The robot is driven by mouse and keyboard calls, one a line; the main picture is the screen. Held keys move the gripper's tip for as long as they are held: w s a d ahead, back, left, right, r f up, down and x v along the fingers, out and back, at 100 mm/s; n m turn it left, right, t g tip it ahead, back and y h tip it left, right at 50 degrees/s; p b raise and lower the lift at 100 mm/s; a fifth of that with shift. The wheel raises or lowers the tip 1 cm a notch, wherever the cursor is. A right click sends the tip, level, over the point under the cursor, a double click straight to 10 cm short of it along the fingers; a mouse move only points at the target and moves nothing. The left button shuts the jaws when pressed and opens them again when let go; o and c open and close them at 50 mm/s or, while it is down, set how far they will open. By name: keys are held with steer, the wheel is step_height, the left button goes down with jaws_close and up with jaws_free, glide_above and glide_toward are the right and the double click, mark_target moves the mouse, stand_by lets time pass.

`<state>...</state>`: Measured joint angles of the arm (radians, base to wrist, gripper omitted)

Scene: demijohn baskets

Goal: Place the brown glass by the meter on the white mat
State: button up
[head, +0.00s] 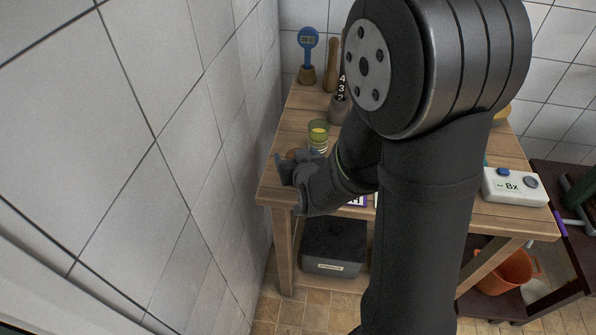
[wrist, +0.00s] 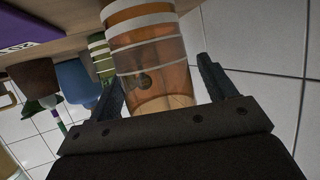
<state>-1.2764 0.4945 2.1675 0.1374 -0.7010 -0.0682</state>
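My gripper (head: 289,169) is at the front left corner of the wooden table, low over its top. In the wrist view, my gripper (wrist: 162,85) is open, with a translucent amber-brown glass (wrist: 150,55) with pale bands between its fingers. A gap shows between the glass and the right finger; the left finger is close to it. Only a small brown patch (head: 295,154) shows by my gripper in the head view. The meter (head: 515,187), a white box marked "Bx", stands at the table's right end. I cannot make out the white mat; my arm hides much of the table.
A green glass (head: 318,134) stands just behind my gripper. Behind it are a dark numbered holder (head: 338,108) and a blue round sign (head: 307,38) on a wooden base. A tiled wall (head: 190,150) runs close along the left. A dark bin (head: 333,246) sits below.

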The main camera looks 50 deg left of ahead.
steer(key=c, duration=1.1)
steer(key=shift+c, duration=0.4)
steer(key=shift+r, duration=0.15)
